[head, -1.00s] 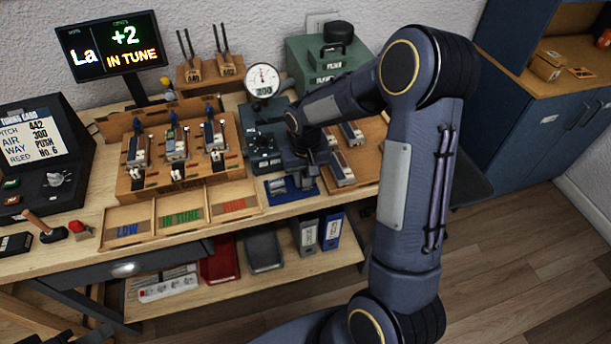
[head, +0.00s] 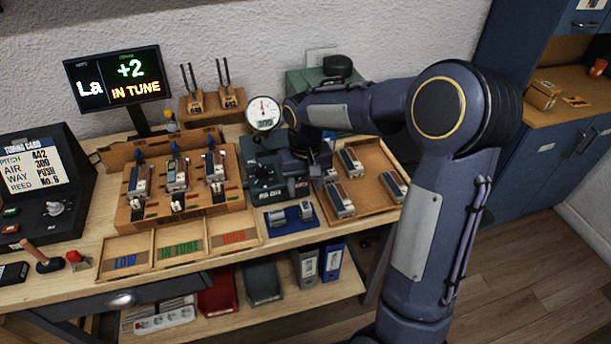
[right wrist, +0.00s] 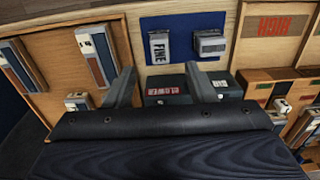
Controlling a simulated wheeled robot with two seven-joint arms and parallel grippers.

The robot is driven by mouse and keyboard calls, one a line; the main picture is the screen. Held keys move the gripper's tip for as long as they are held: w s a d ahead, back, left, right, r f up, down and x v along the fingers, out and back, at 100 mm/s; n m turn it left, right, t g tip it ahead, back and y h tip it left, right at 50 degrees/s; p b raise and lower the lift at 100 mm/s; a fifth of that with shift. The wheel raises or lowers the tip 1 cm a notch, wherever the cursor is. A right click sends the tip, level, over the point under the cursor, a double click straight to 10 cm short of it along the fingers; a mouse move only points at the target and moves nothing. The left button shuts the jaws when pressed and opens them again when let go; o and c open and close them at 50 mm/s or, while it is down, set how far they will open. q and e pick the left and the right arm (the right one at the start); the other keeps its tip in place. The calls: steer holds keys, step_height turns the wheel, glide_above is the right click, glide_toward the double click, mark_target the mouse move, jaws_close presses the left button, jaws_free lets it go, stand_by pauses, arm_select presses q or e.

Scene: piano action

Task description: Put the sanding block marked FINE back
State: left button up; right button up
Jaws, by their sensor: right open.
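The FINE sanding block (right wrist: 160,47) is a small grey and white block on the blue mat (right wrist: 183,22) in the right wrist view. Its lettering reads sideways. A second similar block (right wrist: 210,43) sits beside it on the same mat, apart from it. In the head view the FINE block (head: 306,210) is the right one on the mat. My right gripper (right wrist: 160,70) is open, its fingers apart with nothing between them. In the head view the right gripper (head: 306,165) is above the dark grey device, behind the mat. My left gripper is not in view.
A dark device (head: 265,180) with a round gauge (head: 263,113) stands behind the mat. A wooden tray (head: 372,205) with several reed blocks lies to the right. Sorting trays marked LOW, IN TUNE and HIGH (head: 235,237) are to the left.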

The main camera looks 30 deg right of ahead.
steer(key=s+a+r+t+y, duration=0.2)
steer(key=s+r, duration=0.6)
steer(key=s, duration=0.3)
steer(key=s+a+f+n+t+y, duration=0.1)
steer(key=s+a+t, duration=0.2)
steer(key=s, duration=0.8)
steer(key=shift+a+f+t+y, duration=0.2)
steer(key=shift+a+t+y, duration=0.15)
steer(key=shift+a, duration=0.8)
steer(key=shift+c, duration=0.4)
